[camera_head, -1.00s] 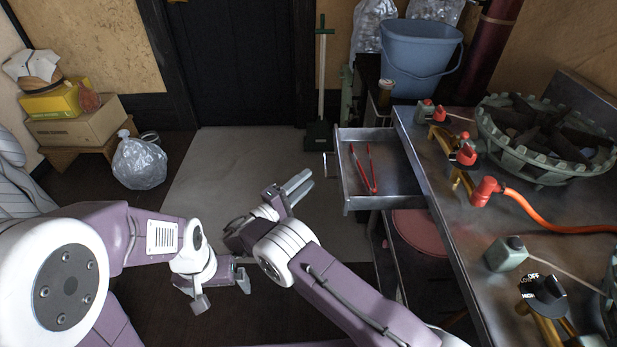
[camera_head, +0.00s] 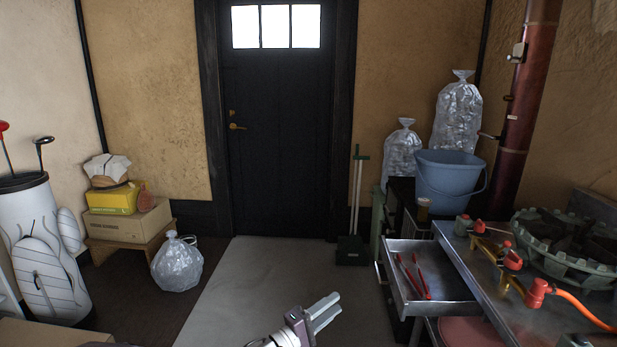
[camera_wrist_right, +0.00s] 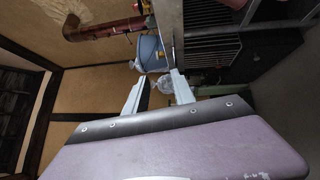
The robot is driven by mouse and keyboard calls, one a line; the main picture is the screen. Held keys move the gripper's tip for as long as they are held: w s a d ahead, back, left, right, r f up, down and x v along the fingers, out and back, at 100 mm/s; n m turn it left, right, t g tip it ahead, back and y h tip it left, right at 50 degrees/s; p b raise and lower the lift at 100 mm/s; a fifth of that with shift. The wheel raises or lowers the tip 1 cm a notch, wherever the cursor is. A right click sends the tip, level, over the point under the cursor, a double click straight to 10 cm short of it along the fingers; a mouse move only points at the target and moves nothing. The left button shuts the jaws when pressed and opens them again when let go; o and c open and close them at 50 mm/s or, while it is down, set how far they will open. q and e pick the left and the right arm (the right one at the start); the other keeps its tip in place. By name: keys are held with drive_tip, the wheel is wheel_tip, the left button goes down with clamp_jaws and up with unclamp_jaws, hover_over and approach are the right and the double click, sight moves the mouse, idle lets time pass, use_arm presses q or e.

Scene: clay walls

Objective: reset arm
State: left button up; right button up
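My right gripper (camera_head: 325,311) shows at the bottom centre of the head view, in front of the light floor mat. In the right wrist view its two fingers (camera_wrist_right: 159,84) stand apart, with nothing held between them. The view between the fingers takes in the blue bucket and a clear bag in the distance. My left gripper is out of view. Most of my right arm is below the head view's bottom edge.
An open metal drawer (camera_head: 437,305) holding red tongs (camera_head: 413,276) juts out at the right, below the steel stove counter (camera_head: 478,281). A dark door (camera_head: 278,130) stands behind the mat (camera_head: 238,291). A clear bag (camera_head: 178,264) and golf bag (camera_head: 42,250) stand left.

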drive_tip(key=w+d+r+m+g+h, duration=0.2)
drive_tip(key=d+r+m+g, duration=0.2)
drive_tip(key=d+r, duration=0.5)
drive_tip(key=s+d+m+g+y, duration=0.1)
drive_tip(key=s+d+m+g, duration=0.2)
drive_tip(key=d, duration=0.5)
drive_tip(key=s+d+g+y, duration=0.1)
drive_tip(key=s+d+g, duration=0.2)
drive_tip(key=s+d, duration=0.3)
drive_tip(key=s+d+f+m+g+y, duration=0.1)
drive_tip(key=s+d+f+g+y, duration=0.15)
drive_tip(key=s, duration=0.35)
drive_tip(key=s+d+f+g+y, duration=0.1)
drive_tip(key=s+d+f+y, duration=0.15)
drive_tip(key=s+y, duration=0.2)
drive_tip(key=s+a+f+m+t+y, duration=0.2)
drive_tip(key=s+a+f+y, duration=0.6)
drive_tip(key=s+a+f, duration=0.55)
use_arm(q)
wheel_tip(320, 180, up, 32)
drive_tip(key=p, duration=3.2)
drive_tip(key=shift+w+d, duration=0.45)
use_arm(e)
drive_tip(key=w+r, duration=0.2)
drive_tip(key=r, duration=1.5)
drive_tip(key=w+a+r+n, duration=0.1)
drive_tip(key=r, duration=1.6)
drive_tip(key=shift+w+a, duration=0.2)
drive_tip(key=shift+w, duration=0.15)
